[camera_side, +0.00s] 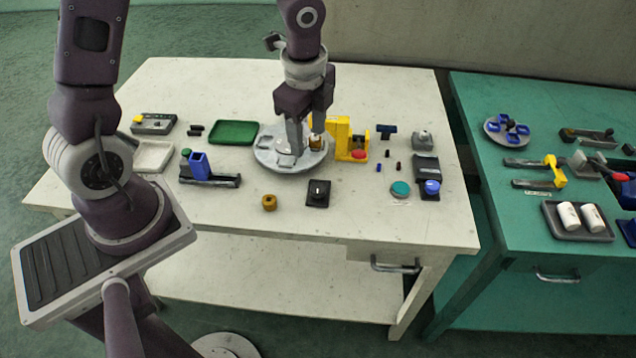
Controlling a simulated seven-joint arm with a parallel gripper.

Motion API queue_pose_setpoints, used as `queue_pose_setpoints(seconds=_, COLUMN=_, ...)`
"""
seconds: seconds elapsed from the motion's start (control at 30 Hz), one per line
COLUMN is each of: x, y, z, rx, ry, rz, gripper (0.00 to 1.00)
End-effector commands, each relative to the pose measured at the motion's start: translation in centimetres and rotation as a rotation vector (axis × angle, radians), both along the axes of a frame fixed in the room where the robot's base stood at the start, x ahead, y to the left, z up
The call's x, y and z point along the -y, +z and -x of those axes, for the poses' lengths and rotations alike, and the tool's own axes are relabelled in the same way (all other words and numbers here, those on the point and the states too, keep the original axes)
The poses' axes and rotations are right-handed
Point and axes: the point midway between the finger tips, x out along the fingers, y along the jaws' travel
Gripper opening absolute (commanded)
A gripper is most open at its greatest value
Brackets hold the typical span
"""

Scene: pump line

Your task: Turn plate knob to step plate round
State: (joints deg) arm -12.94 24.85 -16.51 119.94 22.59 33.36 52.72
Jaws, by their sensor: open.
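The round grey plate (264,155) lies on the white table, left of a yellow fixture. My gripper (306,143) is open and points down over the plate, its fingers apart. A small brownish piece (315,142) shows at the right finger; I cannot tell whether they touch. Pale shapes on the plate beside the left finger are partly hidden. A black square base with a dark knob (318,192) stands on the table in front of the plate, clear of my gripper. I cannot tell whether this is the plate's knob.
The yellow fixture (342,138) with a red button stands close to the plate's right. A green tray (234,132) and a blue block on a dark rail (200,167) are at left. A green table (480,215) adjoins at right.

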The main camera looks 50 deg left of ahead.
Motion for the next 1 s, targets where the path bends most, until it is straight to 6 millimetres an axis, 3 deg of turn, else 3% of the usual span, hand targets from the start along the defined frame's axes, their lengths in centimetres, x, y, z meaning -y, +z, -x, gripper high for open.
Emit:
queue_pose_setpoints(seconds=0.03, x=0.3, y=-2.6, z=-0.6, rx=-0.043, ry=-0.086, rz=0.022, gripper=0.53)
queue_pose_setpoints(seconds=0.1, x=0.7, y=-5.2, z=-1.2, rx=-0.075, ry=-0.191, rz=0.049, gripper=0.53)
queue_pose_setpoints(seconds=0.23, x=1.2, y=-7.6, z=-1.5, rx=-0.097, ry=-0.285, rz=0.076, gripper=0.53)
queue_pose_setpoints(seconds=0.53, x=1.2, y=-12.9, z=-1.4, rx=-0.101, ry=-0.292, rz=0.079, gripper=0.53)
queue_pose_setpoints(seconds=0.7, x=1.2, y=-14.5, z=-1.5, rx=-0.099, ry=-0.292, rz=0.077, gripper=0.53)
queue_pose_setpoints(seconds=0.93, x=1.2, y=-14.6, z=-1.5, rx=-0.098, ry=-0.290, rz=0.078, gripper=0.53)
queue_pose_setpoints(seconds=1.0, x=1.2, y=-14.6, z=-1.5, rx=-0.098, ry=-0.290, rz=0.077, gripper=0.40)
